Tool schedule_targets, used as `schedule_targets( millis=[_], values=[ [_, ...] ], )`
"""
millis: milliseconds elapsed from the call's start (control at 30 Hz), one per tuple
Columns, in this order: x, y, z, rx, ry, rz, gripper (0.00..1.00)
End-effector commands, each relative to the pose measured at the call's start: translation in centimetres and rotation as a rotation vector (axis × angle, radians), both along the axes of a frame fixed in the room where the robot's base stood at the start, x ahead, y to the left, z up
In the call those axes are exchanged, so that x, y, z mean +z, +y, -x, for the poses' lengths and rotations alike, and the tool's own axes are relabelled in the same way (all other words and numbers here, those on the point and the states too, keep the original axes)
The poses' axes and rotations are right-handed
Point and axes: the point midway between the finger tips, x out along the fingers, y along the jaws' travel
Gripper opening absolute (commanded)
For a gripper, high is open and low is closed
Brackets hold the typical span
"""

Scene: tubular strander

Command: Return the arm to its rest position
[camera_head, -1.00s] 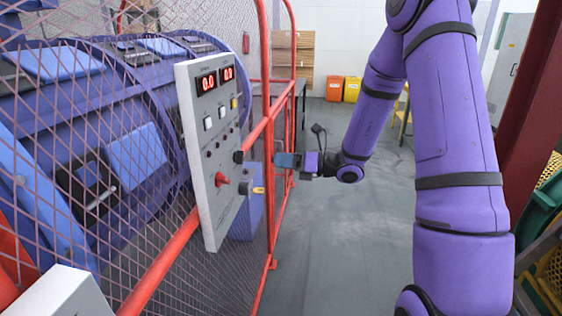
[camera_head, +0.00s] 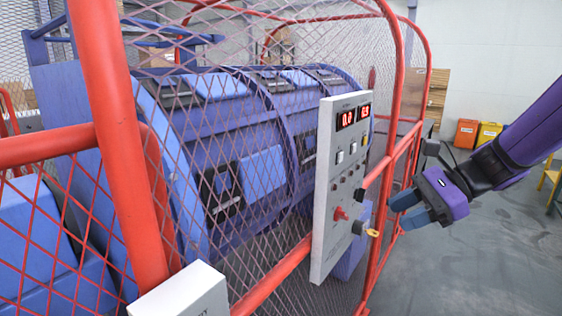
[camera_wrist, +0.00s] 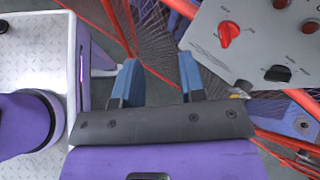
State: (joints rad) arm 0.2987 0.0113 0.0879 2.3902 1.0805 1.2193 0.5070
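My purple arm reaches in from the right edge of the head view. My gripper (camera_head: 403,210) has blue fingers that stand apart with nothing between them. It is just right of the grey control panel (camera_head: 326,190) and its red fence frame, and I see a gap between the fingers and the panel. In the wrist view the two fingers of my gripper (camera_wrist: 158,72) are clearly spread. The panel (camera_wrist: 255,50) with a red knob (camera_wrist: 229,34) and a black knob (camera_wrist: 278,73) is to their upper right.
A red mesh fence (camera_head: 122,150) encloses the blue strander drum (camera_head: 260,170). A yellow-tagged key (camera_head: 373,233) sticks out of the panel's lower edge. Orange (camera_head: 466,133) and yellow (camera_head: 489,133) bins stand at the back.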

Motion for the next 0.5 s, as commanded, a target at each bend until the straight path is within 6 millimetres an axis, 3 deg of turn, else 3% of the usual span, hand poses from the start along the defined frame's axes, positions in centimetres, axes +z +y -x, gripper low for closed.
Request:
schedule_targets(
  millis=[267, 500],
  values=[
    [2.1, -0.3, 6.5, 0.329, -0.304, 0.351, 0.37],
    [3.8, -2.2, 11.0, 0.606, -0.56, 0.65, 0.37]
  ],
)
